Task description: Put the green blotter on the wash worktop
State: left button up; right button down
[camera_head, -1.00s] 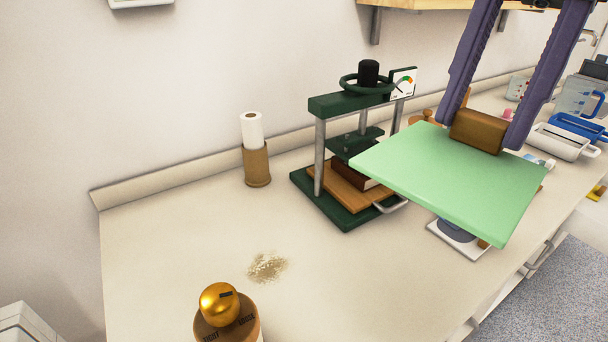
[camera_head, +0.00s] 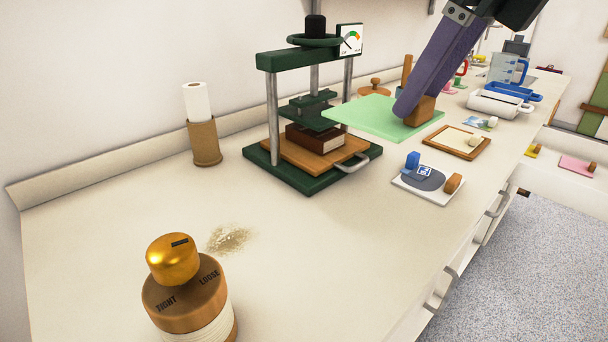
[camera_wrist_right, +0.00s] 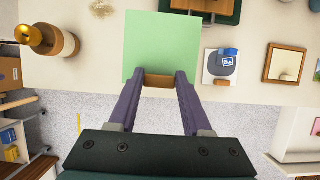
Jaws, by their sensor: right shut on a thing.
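The green blotter (camera_head: 372,117) is a flat light-green sheet with a brown wooden grip block (camera_head: 417,111) at one edge. My right gripper (camera_head: 408,110) is shut on that block and holds the blotter level, apparently above the worktop. In the right wrist view the blotter (camera_wrist_right: 162,45) spreads out ahead of the purple fingers (camera_wrist_right: 158,82). The worktop (camera_head: 330,240) is a long cream counter; the head view does not show which part is the wash worktop. My left gripper is in neither view.
A dark green press (camera_head: 310,180) with a brown book stands left of the blotter. A grey pad (camera_head: 428,180) with small blocks and a wooden frame (camera_head: 456,142) lie on the counter. A gold-knobbed pot (camera_head: 185,290), a paper roll (camera_head: 203,130) and powder are nearer left. The front-middle counter is clear.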

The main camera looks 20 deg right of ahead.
notch_tip(320, 180, down, 17)
jog(key=shift+f+b, duration=0.2)
jog(key=shift+b, duration=0.35)
jog(key=shift+c, duration=1.7)
grip_release()
